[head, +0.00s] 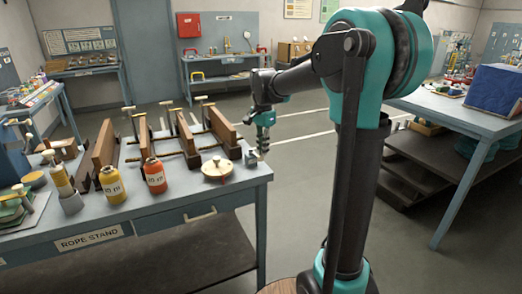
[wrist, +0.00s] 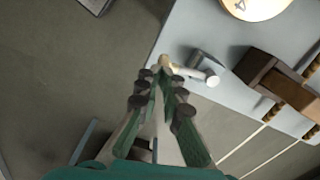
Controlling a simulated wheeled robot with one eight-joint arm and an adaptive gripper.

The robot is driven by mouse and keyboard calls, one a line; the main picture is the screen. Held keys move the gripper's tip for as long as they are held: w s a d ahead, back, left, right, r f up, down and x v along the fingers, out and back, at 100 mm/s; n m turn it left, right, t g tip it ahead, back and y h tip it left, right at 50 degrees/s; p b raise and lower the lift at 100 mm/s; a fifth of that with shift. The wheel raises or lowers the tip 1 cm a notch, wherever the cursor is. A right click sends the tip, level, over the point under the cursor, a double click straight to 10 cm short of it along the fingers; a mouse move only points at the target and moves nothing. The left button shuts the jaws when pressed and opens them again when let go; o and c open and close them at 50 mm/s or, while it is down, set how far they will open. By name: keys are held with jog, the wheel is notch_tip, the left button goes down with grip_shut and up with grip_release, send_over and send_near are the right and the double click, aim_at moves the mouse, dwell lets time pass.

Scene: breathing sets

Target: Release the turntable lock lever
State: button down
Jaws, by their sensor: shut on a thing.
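The lock lever shows in the wrist view as a pale rod (wrist: 194,73) with a tan end (wrist: 165,61), beside a small grey block (wrist: 207,62) at the table's edge. In the head view the grey block (head: 250,157) stands at the right corner of the rope stand table. My gripper (head: 262,150) hangs at that corner, pointing down. In the wrist view its fingertips (wrist: 160,73) are closed together on the tan lever end, hiding part of it. A round cream disc (head: 217,168) with a knob, perhaps the turntable, sits left of the block.
The blue-grey table (head: 190,199) also carries an orange bottle (head: 154,175), a yellow bottle (head: 112,184) and wooden rails (head: 220,128). Open floor lies right of the table. Another table (head: 455,112) with a blue box (head: 495,90) stands at the right.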

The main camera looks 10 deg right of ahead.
notch_tip(320, 180, up, 12)
jog(key=w+d, duration=0.2)
jog(key=d, duration=0.1)
jog(key=shift+s+a+f+n+t+h, duration=0.2)
jog(key=shift+f+t+h, duration=0.3)
jog(key=shift+f, duration=1.65)
jog(key=shift+s+a+f+n+t+h, duration=0.1)
jog(key=shift+a+f+t+h, duration=0.35)
jog(key=shift+f, duration=1.65)
jog(key=shift+s+a+f+n+t+h, duration=0.2)
jog(key=shift+f+h, duration=0.45)
jog(key=shift+f, duration=1.5)
jog(key=shift+d, duration=0.15)
